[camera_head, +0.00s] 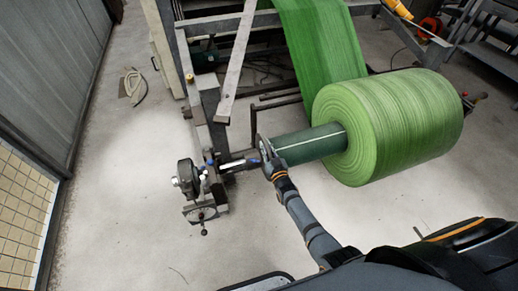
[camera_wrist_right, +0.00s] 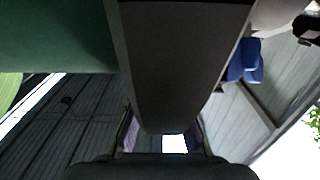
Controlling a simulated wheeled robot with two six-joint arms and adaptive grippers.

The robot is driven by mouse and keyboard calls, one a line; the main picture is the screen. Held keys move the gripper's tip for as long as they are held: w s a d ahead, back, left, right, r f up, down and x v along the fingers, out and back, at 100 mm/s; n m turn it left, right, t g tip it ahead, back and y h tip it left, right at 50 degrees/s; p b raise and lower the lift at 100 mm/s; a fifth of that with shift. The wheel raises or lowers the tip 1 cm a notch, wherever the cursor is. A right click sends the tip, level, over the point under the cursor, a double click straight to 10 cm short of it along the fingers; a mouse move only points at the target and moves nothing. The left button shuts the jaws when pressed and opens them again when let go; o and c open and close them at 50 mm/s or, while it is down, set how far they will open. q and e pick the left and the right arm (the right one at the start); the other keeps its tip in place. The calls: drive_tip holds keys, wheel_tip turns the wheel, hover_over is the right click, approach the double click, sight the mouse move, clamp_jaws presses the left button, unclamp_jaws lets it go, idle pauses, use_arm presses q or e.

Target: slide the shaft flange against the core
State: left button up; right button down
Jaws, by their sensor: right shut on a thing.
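The shaft flange (camera_head: 264,148) is a dark upright disc around the shaft (camera_head: 238,164), at the left end of the green core (camera_head: 312,146). My right gripper (camera_head: 272,168) is shut on the flange's near edge. In the right wrist view the flange (camera_wrist_right: 175,60) is a broad dark grey slab between the fingers, with the core (camera_wrist_right: 55,38) close on its left. I cannot tell whether flange and core touch. The core sticks out of the large green roll (camera_head: 388,125). My left gripper is not in view.
A dark shaft support with a handle (camera_head: 188,180) stands left of the flange. A blue part (camera_wrist_right: 243,62) shows right of the flange in the wrist view. The machine frame (camera_head: 205,110) rises behind. The concrete floor (camera_head: 130,225) at front left is clear.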

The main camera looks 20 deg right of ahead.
drive_tip(key=shift+d, duration=0.65)
drive_tip(key=c, duration=1.8)
unclamp_jaws()
drive_tip(key=o, duration=0.4)
drive_tip(key=shift+d, duration=0.15)
drive_tip(key=shift+o, duration=0.2)
